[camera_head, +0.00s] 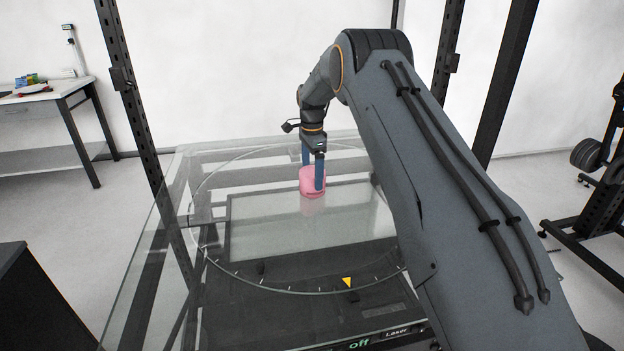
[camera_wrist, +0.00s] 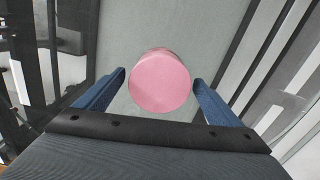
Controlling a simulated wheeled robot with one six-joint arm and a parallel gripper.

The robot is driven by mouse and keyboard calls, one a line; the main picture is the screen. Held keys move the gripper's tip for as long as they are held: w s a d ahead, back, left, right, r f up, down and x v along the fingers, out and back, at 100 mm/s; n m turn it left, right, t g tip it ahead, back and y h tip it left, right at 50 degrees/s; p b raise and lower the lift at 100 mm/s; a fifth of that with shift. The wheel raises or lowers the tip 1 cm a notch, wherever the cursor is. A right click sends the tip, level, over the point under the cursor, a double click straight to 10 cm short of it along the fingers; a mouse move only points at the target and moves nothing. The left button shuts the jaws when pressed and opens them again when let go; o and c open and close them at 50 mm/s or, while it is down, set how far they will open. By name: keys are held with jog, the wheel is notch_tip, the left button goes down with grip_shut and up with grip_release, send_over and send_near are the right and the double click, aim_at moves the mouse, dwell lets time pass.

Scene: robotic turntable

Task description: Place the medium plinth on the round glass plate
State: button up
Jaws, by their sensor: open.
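The medium plinth is a pink cylinder (camera_head: 309,183) standing upright on the round glass plate (camera_head: 262,281). It also shows in the wrist view (camera_wrist: 160,84), seen from above between the two blue fingers. My gripper (camera_head: 313,177) is at the plinth with its fingers pointing down, one on each side. In the wrist view my gripper (camera_wrist: 160,88) is open, and gaps show between the fingers and the pink plinth. The round glass plate is clear, so the dark frame beneath shows through.
A yellow triangular marker (camera_head: 347,282) lies near the plate's front edge. Dark upright posts (camera_head: 140,110) stand around the glass table. A side table (camera_head: 50,95) is at the far left. The plate around the plinth is clear.

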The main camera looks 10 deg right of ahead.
notch_tip(320, 180, up, 10)
jog(key=b, duration=0.3)
jog(key=shift+f, duration=0.1)
jog(key=shift+r, duration=0.2)
jog(key=shift+s, duration=0.3)
jog(key=s+f+n, duration=0.2)
jog(key=s+n, duration=0.3)
jog(key=s, duration=0.9)
jog(key=s+f+n, duration=0.3)
jog(key=s+n, duration=0.3)
jog(key=s, duration=0.9)
jog(key=s+f+n, duration=0.3)
jog(key=s+n, duration=0.2)
jog(key=s, duration=0.9)
jog(key=shift+s+n+t, duration=0.25)
jog(key=shift+n+t, duration=0.05)
jog(key=shift+t, duration=0.1)
